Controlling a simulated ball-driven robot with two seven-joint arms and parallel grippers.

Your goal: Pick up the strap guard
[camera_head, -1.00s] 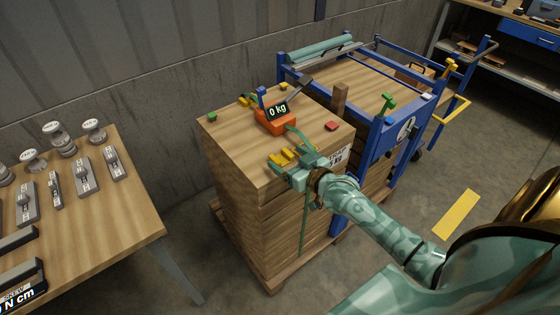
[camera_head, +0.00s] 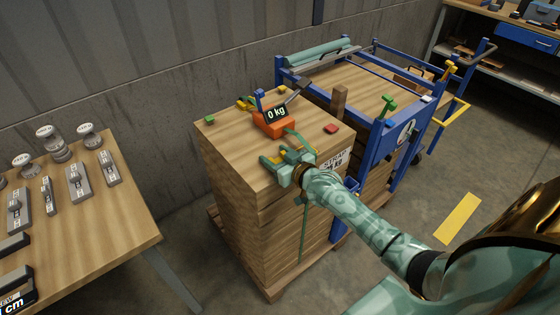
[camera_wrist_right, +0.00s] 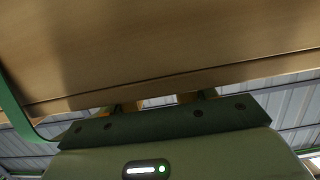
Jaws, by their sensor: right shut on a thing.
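My right gripper (camera_head: 279,161) is at the near top edge of the wooden stack (camera_head: 232,168), beside the green strap (camera_head: 304,229) that runs down its side. It is shut on a yellow strap guard (camera_wrist_right: 190,98), of which only small yellow parts show between the fingers in the right wrist view. My left gripper is not in view.
On the stack are an orange strapping tool (camera_head: 273,122) reading "0 kg", a green piece (camera_head: 209,120), a yellow piece (camera_head: 244,103) and a red piece (camera_head: 331,128). A blue-framed cart (camera_head: 380,140) stands right behind. A table (camera_head: 100,220) with grey parts is at left.

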